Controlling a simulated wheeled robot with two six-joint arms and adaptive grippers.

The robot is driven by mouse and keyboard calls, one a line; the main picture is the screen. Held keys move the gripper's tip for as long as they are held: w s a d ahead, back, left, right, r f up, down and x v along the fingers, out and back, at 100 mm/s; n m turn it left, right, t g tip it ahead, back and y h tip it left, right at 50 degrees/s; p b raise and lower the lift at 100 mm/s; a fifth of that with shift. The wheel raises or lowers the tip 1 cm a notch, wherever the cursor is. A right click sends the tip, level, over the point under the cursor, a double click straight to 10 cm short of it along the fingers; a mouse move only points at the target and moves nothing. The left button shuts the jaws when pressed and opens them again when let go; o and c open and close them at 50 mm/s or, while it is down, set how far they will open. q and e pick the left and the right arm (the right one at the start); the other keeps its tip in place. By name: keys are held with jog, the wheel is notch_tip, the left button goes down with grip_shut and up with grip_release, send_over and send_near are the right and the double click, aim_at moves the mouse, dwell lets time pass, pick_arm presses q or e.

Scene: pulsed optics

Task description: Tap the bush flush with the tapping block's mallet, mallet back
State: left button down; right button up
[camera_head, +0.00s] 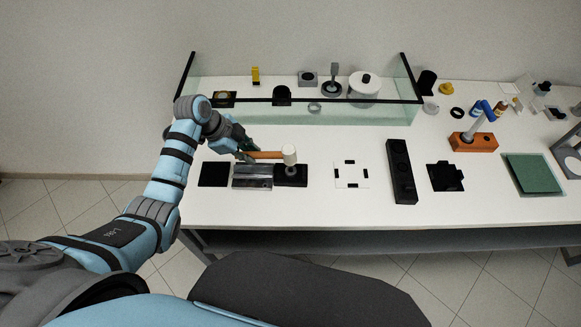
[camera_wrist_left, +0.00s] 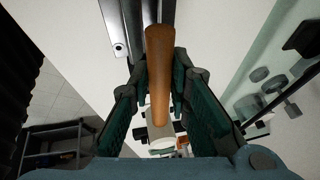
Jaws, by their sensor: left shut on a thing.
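My left gripper (camera_head: 246,153) is shut on the orange-brown handle of the mallet (camera_head: 265,155). In the left wrist view the handle (camera_wrist_left: 159,75) runs between the green finger pads of the gripper (camera_wrist_left: 160,95). The pale mallet head (camera_head: 290,154) is over a black block (camera_head: 297,181), and a grey round piece (camera_head: 291,170) shows just below the head. I cannot tell whether the head touches it. The bush is not clearly made out. A grey metal block (camera_head: 252,183) lies directly left of the black block. My right gripper is not in view.
A black square pad (camera_head: 214,174) lies at the left. A white marked plate (camera_head: 351,174) and a long black block (camera_head: 401,172) are to the right. A glass screen (camera_head: 320,113) stands behind. An orange block (camera_head: 473,142) and green mat (camera_head: 533,174) are farther right.

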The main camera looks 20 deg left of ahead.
pick_arm(q)
jog(key=shift+s+r, duration=0.1)
jog(key=shift+r, duration=0.3)
notch_tip(320, 180, up, 6)
jog(key=shift+r, duration=0.1)
